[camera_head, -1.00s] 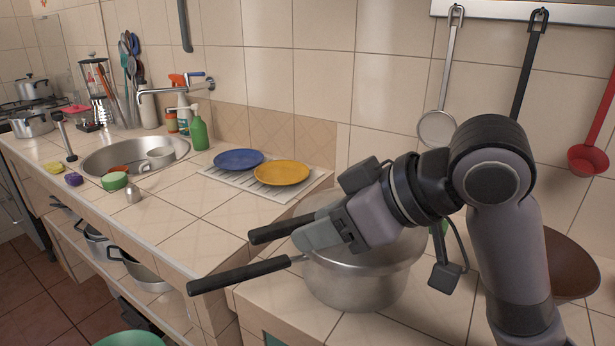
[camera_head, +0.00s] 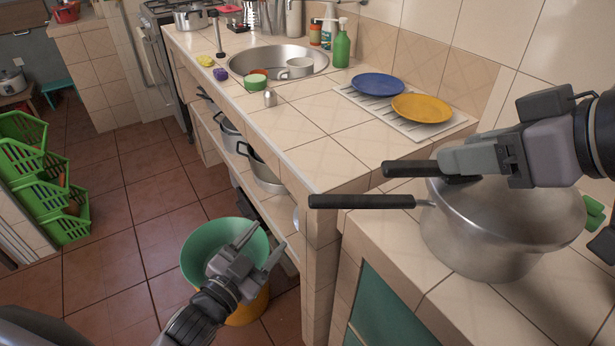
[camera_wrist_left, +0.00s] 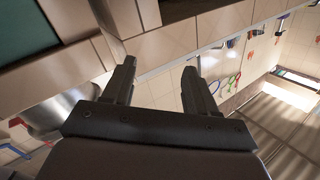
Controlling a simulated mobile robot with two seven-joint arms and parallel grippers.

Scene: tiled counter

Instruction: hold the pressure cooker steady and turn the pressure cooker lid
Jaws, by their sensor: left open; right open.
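The metal pressure cooker (camera_head: 480,250) stands on the tiled counter at the right of the head view. Its lid (camera_head: 500,205) is on top, partly hidden by my right gripper. Two black handles point left: an upper one (camera_head: 405,168) at lid height and a lower one (camera_head: 360,201) below it, apart from each other. My right gripper (camera_head: 452,160) is open at the upper handle, overlapping its right part; contact is unclear. My left gripper (camera_head: 262,245) is open and empty, low in front of the counter, away from the cooker. Its two fingers show apart in the left wrist view (camera_wrist_left: 158,75).
A green bucket (camera_head: 200,255) on the floor is behind my left gripper, beside the counter's front. Lower shelves hold pots (camera_head: 265,175). Blue (camera_head: 378,86) and yellow (camera_head: 422,108) plates lie on a rack behind the cooker. Green crates (camera_head: 35,180) stand at far left.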

